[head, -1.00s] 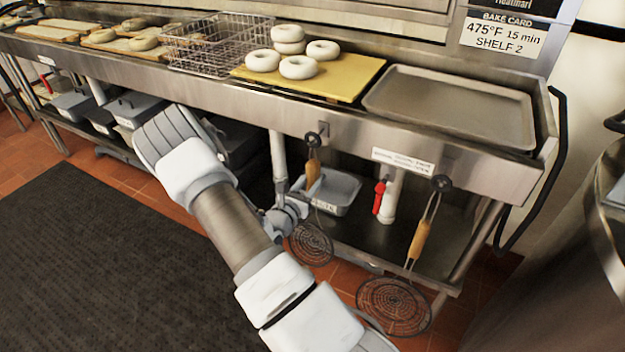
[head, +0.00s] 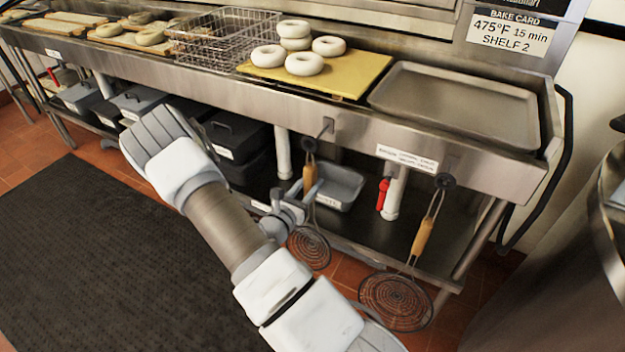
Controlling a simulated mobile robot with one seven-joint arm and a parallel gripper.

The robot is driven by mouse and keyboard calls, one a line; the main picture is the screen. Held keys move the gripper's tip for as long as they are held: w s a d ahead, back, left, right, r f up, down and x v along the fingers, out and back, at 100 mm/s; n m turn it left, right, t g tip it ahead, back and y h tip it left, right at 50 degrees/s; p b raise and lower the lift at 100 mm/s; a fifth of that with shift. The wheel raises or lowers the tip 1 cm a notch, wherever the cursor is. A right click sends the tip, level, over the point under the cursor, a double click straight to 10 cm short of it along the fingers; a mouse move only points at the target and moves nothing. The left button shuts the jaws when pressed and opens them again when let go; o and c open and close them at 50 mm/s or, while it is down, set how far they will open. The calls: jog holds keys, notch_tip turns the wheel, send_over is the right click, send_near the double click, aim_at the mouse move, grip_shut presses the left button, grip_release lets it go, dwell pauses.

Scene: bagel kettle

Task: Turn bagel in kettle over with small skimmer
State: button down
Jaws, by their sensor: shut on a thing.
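The small skimmer, with its wooden handle (head: 309,178) and round wire head (head: 309,248), hangs upright below the steel counter's front. My gripper (head: 306,196) is shut on its handle, partly hidden behind my arm. The skimmer's top loop appears just off its hook (head: 325,127), down and to the left. A larger skimmer (head: 397,301) hangs from the right hook (head: 445,181). A rounded steel body at the right edge (head: 590,245) may be the kettle. Its inside and the bagel in it are out of view.
Several pale bagels (head: 304,64) sit on a yellow board (head: 350,80) beside a wire basket (head: 190,46) and an empty grey tray (head: 450,108). A dark mat (head: 90,260) covers open floor at left.

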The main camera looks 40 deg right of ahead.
jog(key=shift+p+v, duration=0.45)
jog(key=shift+v, duration=2.8)
